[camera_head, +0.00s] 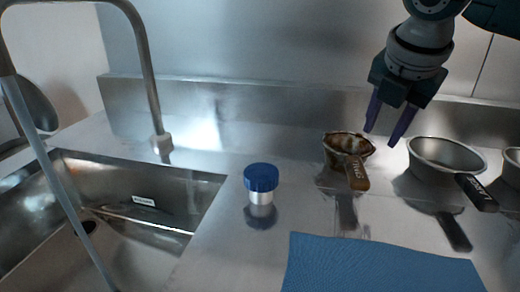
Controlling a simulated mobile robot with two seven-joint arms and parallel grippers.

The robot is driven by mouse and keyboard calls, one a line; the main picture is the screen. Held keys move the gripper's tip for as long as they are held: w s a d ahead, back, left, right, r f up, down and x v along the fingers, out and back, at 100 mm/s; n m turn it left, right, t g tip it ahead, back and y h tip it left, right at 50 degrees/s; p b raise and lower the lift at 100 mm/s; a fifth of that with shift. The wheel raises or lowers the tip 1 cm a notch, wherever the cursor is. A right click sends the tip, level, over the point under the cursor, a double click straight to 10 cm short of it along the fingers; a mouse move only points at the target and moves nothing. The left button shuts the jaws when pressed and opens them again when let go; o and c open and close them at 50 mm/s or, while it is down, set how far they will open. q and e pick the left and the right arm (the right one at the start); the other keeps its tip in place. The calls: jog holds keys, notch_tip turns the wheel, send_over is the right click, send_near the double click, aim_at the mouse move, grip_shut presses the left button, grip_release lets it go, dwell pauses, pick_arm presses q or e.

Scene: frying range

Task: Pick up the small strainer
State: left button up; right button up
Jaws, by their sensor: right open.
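A small brown strainer (349,147) stands on the steel counter right of the picture's middle, with its brown handle (357,173) pointing toward the front. My right gripper (381,139) comes down from the upper right, its two dark purple fingers apart and empty. In the picture its fingertips lie just right of the small strainer's rim. I cannot tell whether they touch it. My left gripper is not in view.
A larger steel pan (446,153) with a dark handle stands right of the gripper, another partly cut off at the right edge (513,160). A blue-capped jar (261,180) stands left. A blue mat (375,265) lies in front. A sink (130,190) with a faucet (152,90) fills the left.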

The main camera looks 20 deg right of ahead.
aim_at(366, 156)
jog(key=x, duration=0.3)
jog(key=shift+f, duration=0.25)
jog(key=shift+w+a+b+x, duration=0.1)
jog(key=shift+b+x, duration=0.25)
jog(key=shift+x, duration=0.55)
jog(key=shift+w+a+b+x, duration=0.15)
jog(key=shift+b+x, duration=0.25)
jog(key=shift+x, duration=0.5)
jog(key=shift+w+a+b+x, duration=0.1)
jog(key=shift+b+x, duration=0.25)
jog(key=shift+x, duration=0.55)
grip_shut()
